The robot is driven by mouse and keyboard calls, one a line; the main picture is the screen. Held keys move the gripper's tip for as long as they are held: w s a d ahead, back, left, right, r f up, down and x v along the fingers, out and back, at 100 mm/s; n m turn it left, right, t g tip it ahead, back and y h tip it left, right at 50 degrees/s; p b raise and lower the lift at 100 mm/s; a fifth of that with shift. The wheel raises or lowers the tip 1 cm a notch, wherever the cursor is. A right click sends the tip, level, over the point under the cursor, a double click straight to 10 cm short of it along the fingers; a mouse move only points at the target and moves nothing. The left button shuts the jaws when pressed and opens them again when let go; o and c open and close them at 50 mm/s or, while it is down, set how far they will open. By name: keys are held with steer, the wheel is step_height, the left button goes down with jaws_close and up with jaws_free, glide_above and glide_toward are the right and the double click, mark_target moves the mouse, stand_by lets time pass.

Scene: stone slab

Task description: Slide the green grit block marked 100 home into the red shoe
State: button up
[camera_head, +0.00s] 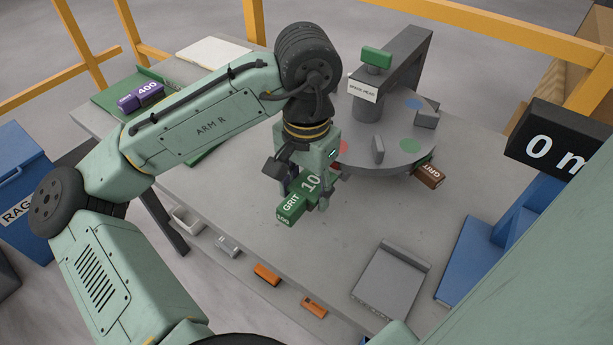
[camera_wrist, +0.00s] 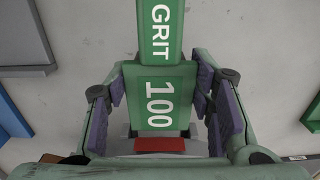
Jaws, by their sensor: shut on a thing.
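The green grit block marked 100 (camera_head: 294,206) is held in my gripper (camera_head: 308,183), over the slab just in front of the grey round plate. In the wrist view the block (camera_wrist: 160,97) lies lengthwise between the two purple-padded fingers, which are shut on it. A red patch (camera_head: 343,147) shows on the round plate (camera_head: 385,152) behind my gripper; the red shoe itself is largely hidden there. In the wrist view a red strip (camera_wrist: 159,146) shows at the near end of the block; I cannot tell what it belongs to.
A brown grit block (camera_head: 429,175) sits at the plate's right edge. A grey arm with a post (camera_head: 368,105) stands over the plate, a green piece (camera_head: 376,57) on top. A purple 400 block (camera_head: 140,96) lies back left. A grey flat tray (camera_head: 390,282) lies front right.

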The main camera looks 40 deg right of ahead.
steer(key=shift+w+d, duration=0.25)
steer(key=shift+d, duration=0.4)
steer(key=shift+w+d, duration=0.2)
steer(key=shift+d, duration=0.5)
steer(key=shift+w+d, duration=0.25)
steer(key=shift+d, duration=0.4)
stand_by(1.0)
steer(key=shift+a, duration=0.15)
steer(key=shift+s+a+r, duration=0.1)
steer(key=shift+s+a, duration=0.15)
steer(key=shift+a, duration=0.4)
steer(key=shift+s+a+r, duration=0.1)
steer(key=shift+s+a, duration=0.1)
steer(key=shift+a, duration=0.4)
steer(key=shift+s+a, duration=0.25)
steer(key=shift+a, duration=0.4)
steer(key=shift+f, duration=0.2)
steer(key=shift+w+d, duration=0.3)
steer(key=shift+d, duration=0.6)
steer(key=shift+w+d, duration=0.3)
steer(key=shift+d, duration=0.6)
stand_by(1.0)
